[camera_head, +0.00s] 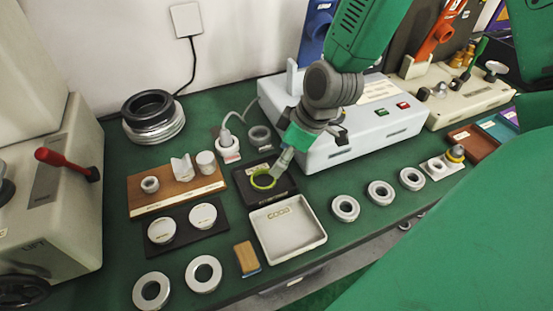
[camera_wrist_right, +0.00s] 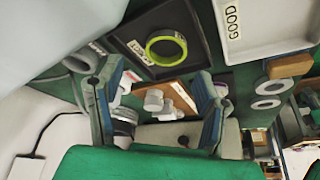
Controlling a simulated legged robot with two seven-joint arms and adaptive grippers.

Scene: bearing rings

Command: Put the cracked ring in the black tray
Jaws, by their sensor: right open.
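A yellow-green ring (camera_head: 263,179) lies in the black tray (camera_head: 289,184) at the middle of the green bench. The ring (camera_wrist_right: 182,45) and the black tray (camera_wrist_right: 197,76) also show in the right wrist view, with a label on the tray. No crack can be made out on it at this size. My right gripper (camera_head: 286,160) is just above the black tray's back right part, close to the ring. In the right wrist view my right gripper (camera_wrist_right: 155,76) has its fingers wide apart with nothing between them. My left gripper is not in view.
A white tray (camera_head: 316,243) marked GOOD stands in front of the black tray. Several grey rings (camera_head: 345,208) lie to its right, and others (camera_head: 203,274) to its left. A wooden block (camera_head: 246,257) lies beside it. A white machine (camera_head: 360,140) stands behind.

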